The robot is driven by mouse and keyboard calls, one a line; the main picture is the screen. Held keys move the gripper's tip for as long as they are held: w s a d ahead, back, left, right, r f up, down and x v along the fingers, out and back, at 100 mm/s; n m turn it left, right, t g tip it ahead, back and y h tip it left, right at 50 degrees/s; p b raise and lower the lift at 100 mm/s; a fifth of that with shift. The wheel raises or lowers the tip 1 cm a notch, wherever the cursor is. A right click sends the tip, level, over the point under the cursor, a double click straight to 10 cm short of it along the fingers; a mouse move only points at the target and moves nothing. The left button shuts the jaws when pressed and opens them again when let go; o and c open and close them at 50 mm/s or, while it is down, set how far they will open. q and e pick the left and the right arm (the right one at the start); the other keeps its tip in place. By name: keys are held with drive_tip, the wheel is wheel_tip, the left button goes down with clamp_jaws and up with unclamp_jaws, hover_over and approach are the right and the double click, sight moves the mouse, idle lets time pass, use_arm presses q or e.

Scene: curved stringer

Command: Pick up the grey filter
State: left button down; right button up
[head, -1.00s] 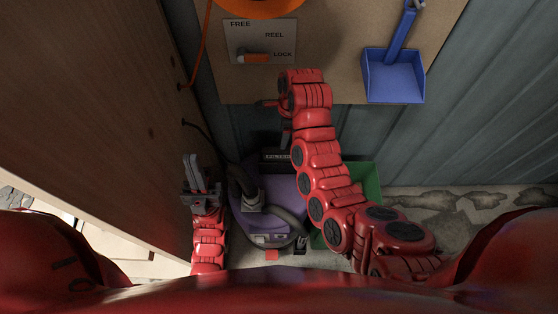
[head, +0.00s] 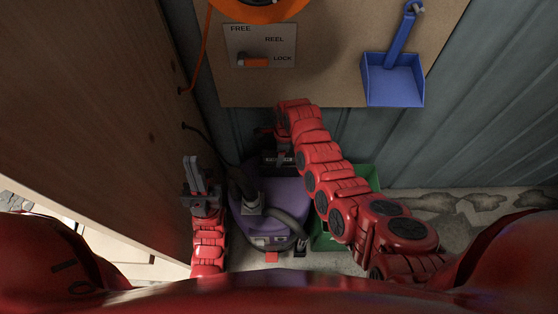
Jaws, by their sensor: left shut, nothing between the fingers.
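I cannot make out a grey filter in this view. A purple vacuum cleaner (head: 272,197) with a dark hose stands on the floor in the middle. A green container (head: 372,172) sits to its right, mostly hidden behind my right arm. My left gripper (head: 193,163) is shut and empty, pointing up just left of the vacuum cleaner. My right gripper (head: 283,156) is over the back of the vacuum cleaner, near a dark labelled part. It is small and partly hidden by its own wrist, so its fingers are not clear.
A wooden panel (head: 95,120) closes off the left side. At the back, a board carries an orange reel (head: 258,8), a FREE/LOCK lever plate (head: 260,46) and a blue dustpan (head: 393,80). A grey corrugated wall stands behind. Floor at the right is clear.

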drive_tip(key=shift+f, duration=0.5)
clamp_jaws()
idle(1.2)
